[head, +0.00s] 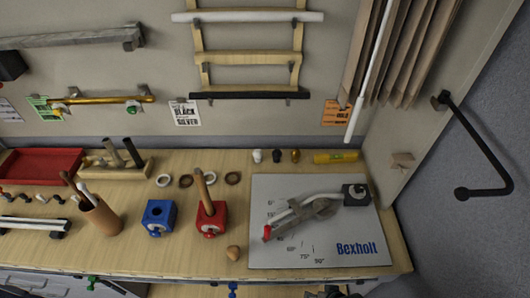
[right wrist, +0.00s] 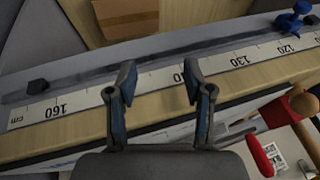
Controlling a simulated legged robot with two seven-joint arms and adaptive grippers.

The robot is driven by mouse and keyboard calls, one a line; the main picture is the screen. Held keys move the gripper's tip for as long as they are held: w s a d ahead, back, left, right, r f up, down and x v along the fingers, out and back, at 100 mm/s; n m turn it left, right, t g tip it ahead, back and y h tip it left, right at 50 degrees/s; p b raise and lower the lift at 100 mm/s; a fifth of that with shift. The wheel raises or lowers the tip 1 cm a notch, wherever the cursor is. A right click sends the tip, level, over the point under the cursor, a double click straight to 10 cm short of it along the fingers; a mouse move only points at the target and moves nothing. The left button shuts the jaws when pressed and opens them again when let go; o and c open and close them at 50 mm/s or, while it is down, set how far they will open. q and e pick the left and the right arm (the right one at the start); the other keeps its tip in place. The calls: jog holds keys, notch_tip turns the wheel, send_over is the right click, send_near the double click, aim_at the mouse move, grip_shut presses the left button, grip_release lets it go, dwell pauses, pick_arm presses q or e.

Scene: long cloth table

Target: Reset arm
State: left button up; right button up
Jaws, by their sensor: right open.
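My right gripper (right wrist: 158,78) is open in the right wrist view. Its two dark fingers with blue inner pads stand apart, with nothing between them. They point across the table's front edge and the white measuring scale (right wrist: 236,62) on it. In the head view only a small dark part of the right gripper (head: 335,292) shows at the bottom edge, in front of the table. I cannot make out my left gripper in either view.
The wooden table (head: 130,240) carries a red tray (head: 40,166), a brush cup (head: 102,218), a blue block (head: 159,217), a red block (head: 207,219) and a grey Bexholt board (head: 290,235). A blue knob (right wrist: 292,20) stands near the scale.

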jog(key=s+d+n+h, duration=0.2)
jog(key=d+h, duration=0.1)
jog(key=d, duration=0.1)
notch_tip(320, 180, down, 25)
jog(key=s+g, duration=0.1)
jog(key=g, duration=0.1)
jog(key=s+d+f+n+g, duration=0.1)
jog(key=s+d+f, duration=0.2)
jog(key=s+f, duration=1.4)
jog(key=shift+s+d, duration=0.15)
jog(key=shift+s, duration=0.65)
jog(key=shift+f, duration=0.1)
